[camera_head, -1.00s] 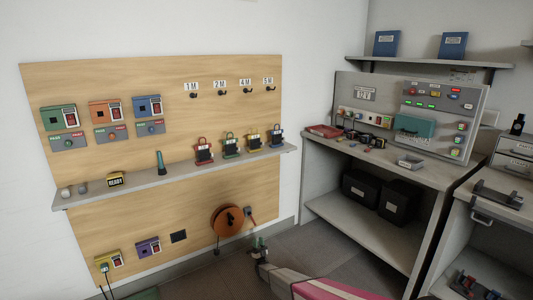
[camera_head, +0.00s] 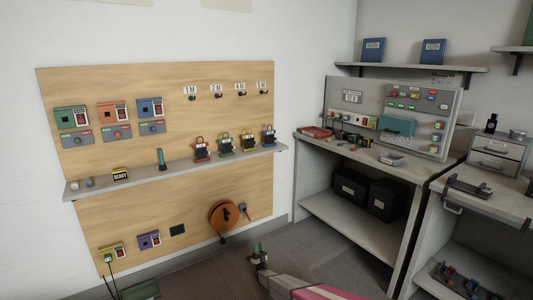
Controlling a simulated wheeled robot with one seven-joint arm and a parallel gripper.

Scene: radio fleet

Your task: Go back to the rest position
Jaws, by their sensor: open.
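My gripper (camera_head: 257,250) shows at the bottom middle of the head view, at the end of my grey and pink arm. Its jaws are small in the picture; they look apart, with nothing seen between them. It is in front of the wooden wall panel (camera_head: 190,225), below and to the right of the orange cable reel (camera_head: 223,216). I cannot tell its distance from the panel.
A grey shelf (camera_head: 140,181) on the panel carries a "READY" block (camera_head: 121,174), a green upright piece (camera_head: 161,159) and several small coloured devices. A workbench (camera_head: 350,159) with two black boxes beneath stands right. Dark floor (camera_head: 330,250) lies clear between.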

